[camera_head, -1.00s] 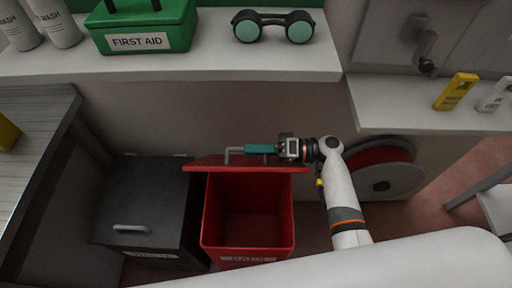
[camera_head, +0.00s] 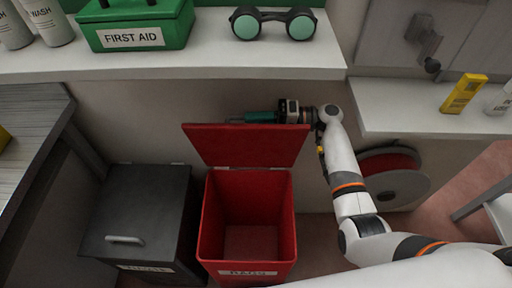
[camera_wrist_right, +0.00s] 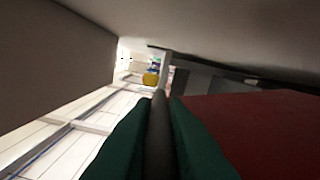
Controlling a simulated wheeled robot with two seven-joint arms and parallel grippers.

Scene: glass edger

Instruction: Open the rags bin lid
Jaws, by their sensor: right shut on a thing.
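The red rags bin (camera_head: 207,235) stands on the floor with its top uncovered, and its inside looks empty. Its red lid (camera_head: 245,146) is swung up at the back edge and leans back, with its underside facing me. My right gripper (camera_head: 258,117) is at the lid's far top edge, partly hidden behind it. In the right wrist view, its green fingers (camera_wrist_right: 160,135) are shut on a grey bar, the lid handle (camera_wrist_right: 160,125), beside the red lid (camera_wrist_right: 255,130). My left gripper is not in view.
A black bin (camera_head: 140,210) with a closed lid stands left of the red bin. A shelf (camera_head: 200,65) with a green first aid box (camera_head: 135,25) and goggles (camera_head: 272,23) is above and behind. A red hose reel (camera_head: 390,175) is on the right, close to my right arm.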

